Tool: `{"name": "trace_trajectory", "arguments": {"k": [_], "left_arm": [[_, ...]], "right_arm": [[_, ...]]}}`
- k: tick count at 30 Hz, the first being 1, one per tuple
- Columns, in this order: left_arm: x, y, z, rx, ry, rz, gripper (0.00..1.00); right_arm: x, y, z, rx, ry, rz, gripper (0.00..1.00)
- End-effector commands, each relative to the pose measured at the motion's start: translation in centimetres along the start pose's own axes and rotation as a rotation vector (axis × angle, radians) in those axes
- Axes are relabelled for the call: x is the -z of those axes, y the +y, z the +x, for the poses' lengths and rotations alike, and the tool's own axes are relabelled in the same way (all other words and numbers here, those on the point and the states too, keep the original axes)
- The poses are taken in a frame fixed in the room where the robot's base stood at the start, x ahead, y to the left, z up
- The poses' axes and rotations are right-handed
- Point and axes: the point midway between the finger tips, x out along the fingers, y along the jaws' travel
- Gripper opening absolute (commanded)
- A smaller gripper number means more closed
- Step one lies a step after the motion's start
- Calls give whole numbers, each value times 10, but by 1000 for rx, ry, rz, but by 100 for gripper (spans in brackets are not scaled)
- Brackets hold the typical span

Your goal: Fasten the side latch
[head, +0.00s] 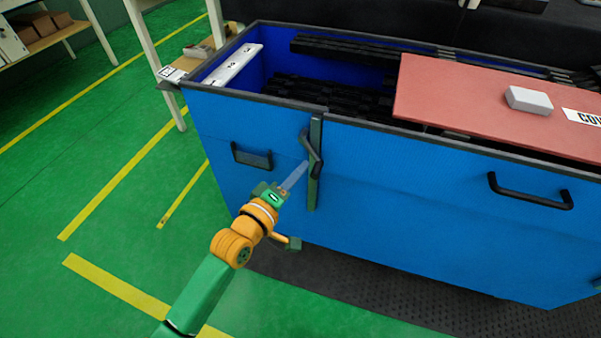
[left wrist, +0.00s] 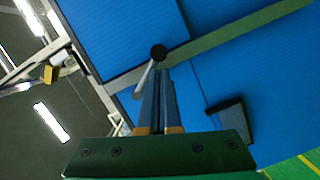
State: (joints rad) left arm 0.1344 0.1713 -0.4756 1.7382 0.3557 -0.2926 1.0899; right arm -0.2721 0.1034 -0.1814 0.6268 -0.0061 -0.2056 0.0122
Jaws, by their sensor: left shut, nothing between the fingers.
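The side latch (head: 312,150) is on the front wall of a large blue crate (head: 400,200). It has a dark bent lever on a vertical green strip (head: 314,190). My left gripper (head: 303,167) is shut and empty, its tips close to the lever's lower end. In the left wrist view the gripper (left wrist: 160,72) points at a round black end (left wrist: 158,52) of the latch, with a thin grey rod beside it. I cannot tell whether they touch. My right gripper is out of view.
Dark handles stick out of the crate wall left of the latch (head: 252,156) and at right (head: 530,193). A reddish panel (head: 450,95) with a white block (head: 528,99) covers part of the crate's top. Green floor with yellow lines is open at left.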

Motion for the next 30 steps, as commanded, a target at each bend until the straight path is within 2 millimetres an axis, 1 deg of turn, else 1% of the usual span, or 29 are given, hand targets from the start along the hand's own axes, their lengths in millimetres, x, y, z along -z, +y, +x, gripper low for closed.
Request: {"name": "trace_trajectory", "arguments": {"k": [3,14,30], "left_arm": [[-4,0,1,1,0,0,0],[-4,0,0,-1,0,-5,0],[-7,3,2,-23,0,-98,0]], "right_arm": [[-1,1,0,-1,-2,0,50],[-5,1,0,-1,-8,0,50],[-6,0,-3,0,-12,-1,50]]}}
